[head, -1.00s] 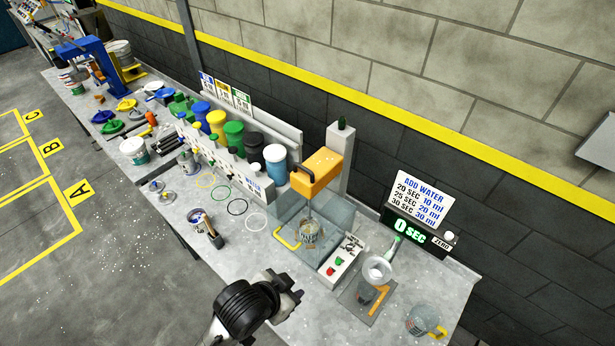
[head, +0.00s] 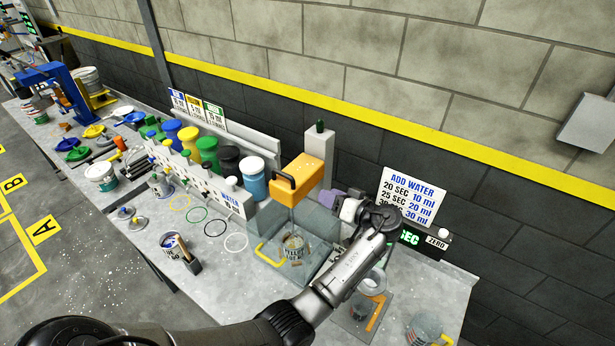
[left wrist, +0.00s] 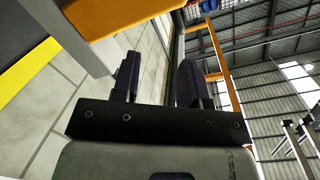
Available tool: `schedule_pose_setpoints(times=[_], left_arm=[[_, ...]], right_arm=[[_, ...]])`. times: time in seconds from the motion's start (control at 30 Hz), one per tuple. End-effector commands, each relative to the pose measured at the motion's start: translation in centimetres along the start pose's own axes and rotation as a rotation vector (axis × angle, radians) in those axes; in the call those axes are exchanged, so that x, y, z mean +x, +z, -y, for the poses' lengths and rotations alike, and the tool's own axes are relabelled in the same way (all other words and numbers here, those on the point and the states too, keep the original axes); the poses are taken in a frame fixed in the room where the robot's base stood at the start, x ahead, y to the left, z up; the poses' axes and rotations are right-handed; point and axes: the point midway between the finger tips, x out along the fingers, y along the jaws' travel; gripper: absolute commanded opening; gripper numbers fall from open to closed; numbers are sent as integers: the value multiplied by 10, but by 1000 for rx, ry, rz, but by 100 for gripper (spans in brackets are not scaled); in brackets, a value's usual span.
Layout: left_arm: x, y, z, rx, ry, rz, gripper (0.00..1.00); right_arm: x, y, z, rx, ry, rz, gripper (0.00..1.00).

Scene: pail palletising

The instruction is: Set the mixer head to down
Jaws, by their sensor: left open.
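The mixer head (head: 299,180) is an orange block on a grey column (head: 319,160), with a dark handle (head: 285,183) on its left end. The head stands well above the can. My left gripper (head: 334,198) is beside the right side of the mixer head, in front of the column. Contact cannot be told. My right gripper is not in view.
My left arm crosses the bench over the mixer controls and partly covers the timer display (head: 410,238). A clear jug (head: 424,328) stands at the right. Coloured-lid dispensers (head: 207,152) line the back left.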

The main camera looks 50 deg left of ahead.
Motion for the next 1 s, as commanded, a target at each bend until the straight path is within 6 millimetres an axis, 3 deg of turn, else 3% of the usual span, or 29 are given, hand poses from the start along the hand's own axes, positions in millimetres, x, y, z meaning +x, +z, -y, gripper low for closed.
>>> schedule_pose_setpoints(times=[0.1,0.2,0.47,1.0], left_arm=[[-1,-7,18,-191,-117,-67,40],[-2,-6,20,-297,-129,-70,40],[9,-8,22,-391,-126,-73,40],[101,-12,36,-388,-126,-73,40]], right_arm=[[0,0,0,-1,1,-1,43],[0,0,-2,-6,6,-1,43],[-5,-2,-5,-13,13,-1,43],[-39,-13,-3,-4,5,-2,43]])
